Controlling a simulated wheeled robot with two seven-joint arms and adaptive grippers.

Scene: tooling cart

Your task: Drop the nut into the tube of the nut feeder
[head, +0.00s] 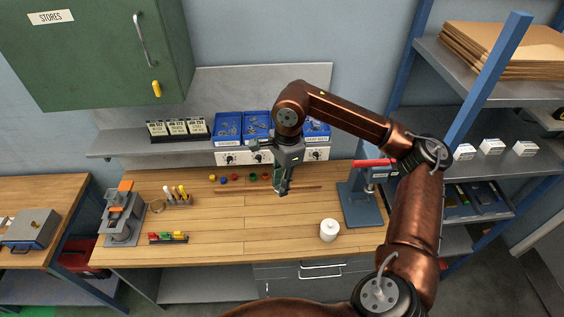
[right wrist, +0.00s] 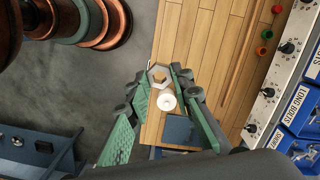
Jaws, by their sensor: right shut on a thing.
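My right gripper (head: 282,190) is above the back middle of the wooden bench, pointing down. In the right wrist view, its green-padded fingers (right wrist: 160,82) are shut on a grey hexagonal nut (right wrist: 158,73) at their tips. The nut cannot be made out in the head view. A white round pot with a small raised top (head: 329,230) stands on the bench, to the right of and nearer than the gripper; it also shows in the right wrist view (right wrist: 166,102). I cannot tell for certain which thing is the nut feeder. My left gripper is not in view.
A blue press with a red handle (head: 362,205) stands right of the pot. A grey and orange device (head: 122,215) stands at the bench's left end. Blue bins (head: 228,126) and small coloured parts line the back. The bench's front middle (head: 240,240) is clear.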

